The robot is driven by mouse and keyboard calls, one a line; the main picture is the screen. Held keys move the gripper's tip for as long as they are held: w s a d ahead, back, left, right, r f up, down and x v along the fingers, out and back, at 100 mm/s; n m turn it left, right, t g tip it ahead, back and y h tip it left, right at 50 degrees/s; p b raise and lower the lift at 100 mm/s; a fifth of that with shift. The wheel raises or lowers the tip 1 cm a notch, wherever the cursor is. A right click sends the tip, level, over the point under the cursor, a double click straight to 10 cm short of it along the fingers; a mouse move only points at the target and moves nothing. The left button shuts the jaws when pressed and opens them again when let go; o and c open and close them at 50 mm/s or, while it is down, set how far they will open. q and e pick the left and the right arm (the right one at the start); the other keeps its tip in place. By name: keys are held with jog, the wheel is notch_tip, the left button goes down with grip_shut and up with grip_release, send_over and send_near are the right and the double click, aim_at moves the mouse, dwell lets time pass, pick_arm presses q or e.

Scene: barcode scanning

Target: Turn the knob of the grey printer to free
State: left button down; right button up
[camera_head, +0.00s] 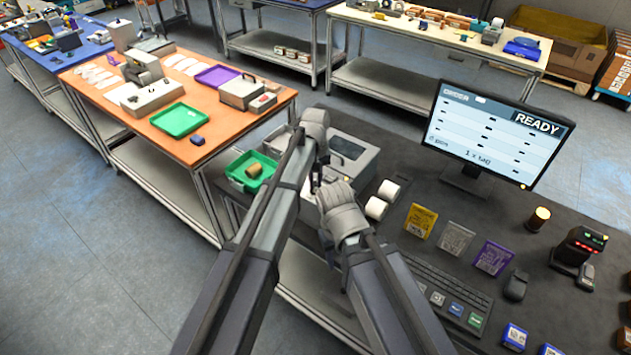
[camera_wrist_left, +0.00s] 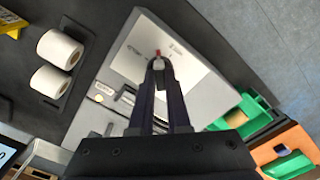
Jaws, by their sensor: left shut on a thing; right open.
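The grey printer (camera_head: 352,150) stands at the left end of the dark desk, partly hidden by my arms. In the left wrist view its light grey face (camera_wrist_left: 128,58) fills the middle. My left gripper (camera_wrist_left: 160,66) is shut on a small dark knob (camera_wrist_left: 160,78) with a red mark on that face. In the head view my left gripper (camera_head: 318,178) is beside the printer, and the knob is hidden. My right gripper (camera_head: 328,238) is open, just below the left one and in front of the printer; its fingers are hard to make out.
White label rolls (camera_head: 382,198) stand right of the printer. A green tray (camera_head: 250,172) with a brown roll is at its left. A monitor (camera_head: 495,130) reading READY, colored label cards (camera_head: 457,238), a keyboard (camera_head: 440,290) and a scanner (camera_head: 580,250) occupy the desk's right.

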aim_at(316, 184)
pick_arm(q)
jog(key=m, duration=0.4)
jog(key=shift+m, duration=2.2)
jog(key=c, duration=0.9)
grip_release()
jog(key=shift+r, duration=0.15)
notch_tip(316, 184, up, 8)
jog(key=p, duration=0.8)
jog(key=shift+f, duration=0.2)
